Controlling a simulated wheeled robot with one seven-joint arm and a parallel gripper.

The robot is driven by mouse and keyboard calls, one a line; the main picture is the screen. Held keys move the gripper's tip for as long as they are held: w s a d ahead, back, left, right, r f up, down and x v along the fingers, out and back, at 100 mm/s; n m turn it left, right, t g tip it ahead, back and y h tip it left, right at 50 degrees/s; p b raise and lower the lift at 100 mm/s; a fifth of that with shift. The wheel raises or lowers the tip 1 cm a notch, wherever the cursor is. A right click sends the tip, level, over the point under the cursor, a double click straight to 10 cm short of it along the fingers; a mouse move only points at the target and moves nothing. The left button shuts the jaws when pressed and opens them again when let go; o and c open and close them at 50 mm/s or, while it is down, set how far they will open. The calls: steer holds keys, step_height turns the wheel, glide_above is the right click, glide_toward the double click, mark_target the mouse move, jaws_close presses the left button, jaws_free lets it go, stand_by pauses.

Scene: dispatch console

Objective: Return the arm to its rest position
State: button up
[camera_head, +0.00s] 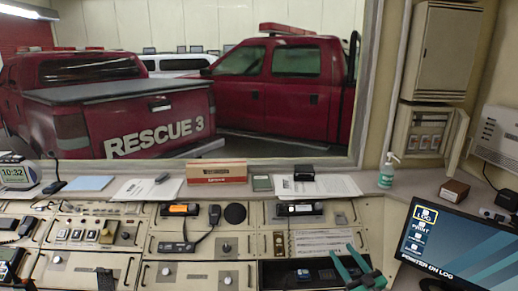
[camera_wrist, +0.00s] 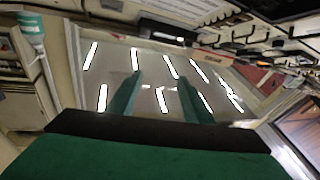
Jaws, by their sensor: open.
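My gripper (camera_head: 344,251) shows at the lower right of the head view, with its green fingers apart and nothing between them. It is in front of the console's (camera_head: 205,274) right part, near an open dark compartment (camera_head: 300,272) and left of the monitor. Most of my arm is out of view. In the wrist view my gripper (camera_wrist: 160,76) has both green fingers spread, with a window pane and bright light strips behind them. No object is held.
A monitor (camera_head: 462,250) stands close on the right. A handset (camera_head: 205,228) with a cord lies on the console. An open cabinet (camera_head: 425,133) hangs at right.

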steer(key=s+a+f+m+t, duration=0.1)
steer(key=s+a+m+t, duration=0.1)
steer(key=a, duration=0.9)
steer(key=s+a+f+m+t, duration=0.1)
steer(key=a, duration=0.9)
steer(key=s+a+f+m+t+h, duration=0.1)
steer(key=s+a+f+m+h, duration=0.15)
steer(key=s+a, duration=0.35)
steer(key=s+a+f+m+h, duration=0.1)
steer(key=s+a+m+h, duration=0.25)
steer(key=s+a, duration=0.25)
steer(key=s+a+f+m+g+h, duration=0.15)
steer(key=s+f, duration=0.25)
steer(key=s, duration=0.8)
steer(key=s+a+f+m+g+h, duration=0.1)
steer(key=s+a+f+g, duration=0.15)
steer(key=s, duration=0.85)
steer(key=s+d+r+n+g+y, duration=0.1)
steer(key=s+d+n+g, duration=0.1)
steer(key=s, duration=0.8)
steer(key=s+d+r+n+g+y, duration=0.1)
steer(key=s+d+n, duration=0.3)
steer(key=s, duration=0.6)
steer(key=shift+s+d+r+g, duration=0.3)
steer(key=shift+d+r+g, duration=0.1)
steer(key=shift+d, duration=0.15)
